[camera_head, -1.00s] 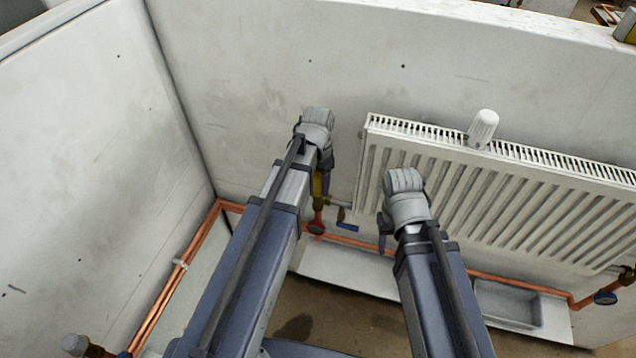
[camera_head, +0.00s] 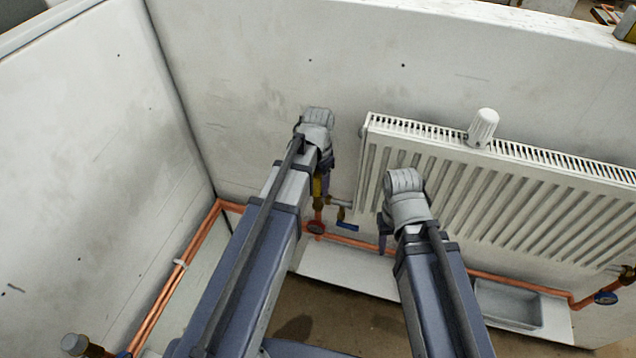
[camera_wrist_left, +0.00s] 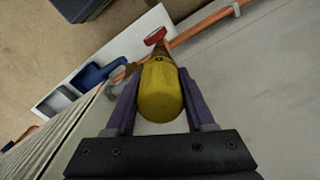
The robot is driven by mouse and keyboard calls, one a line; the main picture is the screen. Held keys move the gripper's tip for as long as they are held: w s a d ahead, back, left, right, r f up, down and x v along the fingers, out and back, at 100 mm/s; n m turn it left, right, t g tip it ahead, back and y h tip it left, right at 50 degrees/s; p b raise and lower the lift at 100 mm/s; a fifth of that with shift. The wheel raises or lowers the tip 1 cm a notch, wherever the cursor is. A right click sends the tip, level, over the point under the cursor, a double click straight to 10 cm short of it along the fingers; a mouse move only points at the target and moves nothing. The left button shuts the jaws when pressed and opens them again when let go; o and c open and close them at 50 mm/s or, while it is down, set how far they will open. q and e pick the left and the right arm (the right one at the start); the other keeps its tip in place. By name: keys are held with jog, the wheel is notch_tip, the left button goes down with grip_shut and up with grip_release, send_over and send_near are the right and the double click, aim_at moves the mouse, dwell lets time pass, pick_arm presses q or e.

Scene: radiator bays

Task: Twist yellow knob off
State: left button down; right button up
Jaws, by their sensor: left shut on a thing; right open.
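The yellow knob (camera_wrist_left: 161,92) sits between the two purple fingers of my left gripper (camera_wrist_left: 160,103) in the left wrist view, with a finger against each side. In the head view a small part of the yellow knob (camera_head: 318,187) shows below my left wrist, on the valve at the left end of the radiator. My left gripper (camera_head: 325,178) is shut on it; the arm hides most of the grip. My right gripper (camera_head: 384,238) hangs in front of the radiator's left part, open and apart from the knob.
The white radiator (camera_head: 500,195) is on the back wall, with a white knob (camera_head: 483,127) on its top edge. Copper pipes (camera_head: 365,245) run low along the walls. A blue-handled valve (camera_head: 347,226) and a red handle (camera_head: 315,227) sit near the yellow knob.

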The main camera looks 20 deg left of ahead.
aim_at(318, 173)
pick_arm(q)
jog(key=n, duration=0.5)
jog(key=shift+f+n, duration=0.1)
jog(key=shift+n, duration=0.3)
jog(key=shift+r+p, duration=0.25)
jog(key=shift+p, duration=0.05)
jog(key=shift+r+p, duration=0.35)
jog(key=shift+r, duration=0.05)
jog(key=shift+r+p, duration=2.5)
jog(key=shift+p, duration=0.05)
